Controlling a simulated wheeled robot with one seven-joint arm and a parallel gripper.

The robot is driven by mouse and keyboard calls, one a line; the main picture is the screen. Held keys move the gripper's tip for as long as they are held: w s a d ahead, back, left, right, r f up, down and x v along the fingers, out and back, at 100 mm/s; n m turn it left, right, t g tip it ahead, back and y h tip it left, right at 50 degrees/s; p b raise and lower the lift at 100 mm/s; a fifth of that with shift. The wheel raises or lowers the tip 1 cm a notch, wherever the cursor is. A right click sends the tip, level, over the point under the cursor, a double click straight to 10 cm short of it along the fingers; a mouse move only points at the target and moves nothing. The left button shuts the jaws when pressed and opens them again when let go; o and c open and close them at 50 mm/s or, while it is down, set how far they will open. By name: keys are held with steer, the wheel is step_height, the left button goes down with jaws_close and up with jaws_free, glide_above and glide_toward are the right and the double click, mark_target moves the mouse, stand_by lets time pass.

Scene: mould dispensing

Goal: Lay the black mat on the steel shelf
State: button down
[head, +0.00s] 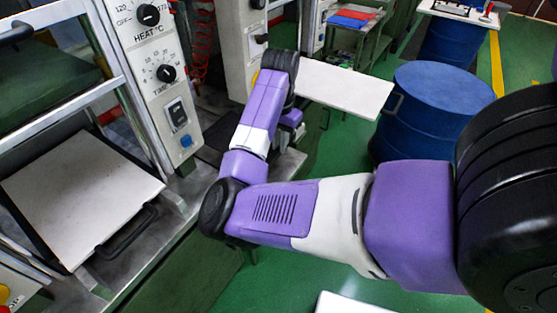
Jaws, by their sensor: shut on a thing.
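My gripper (294,128) is in the middle of the head view, below my black wrist, and only a small part of it shows. It is shut on the black mat, but its fingertips are hard to make out. A dark flat patch (210,155), which looks like part of the black mat, shows left of my forearm, low over the steel shelf. The steel shelf (284,168) juts out at the foot of the press. My arm hides much of the shelf and mat, so I cannot tell whether they touch.
A press with dials (160,72) stands at left, with a pale plate (80,195) on its lower deck. A white plate with a black handle (345,88) is right of my wrist. Blue drums (430,110) stand at right. Green floor (335,140) lies between.

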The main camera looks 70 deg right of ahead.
steer(key=shift+f, duration=3.2)
steer(key=c, duration=1.4)
jaws_free()
steer(key=shift+r, duration=0.1)
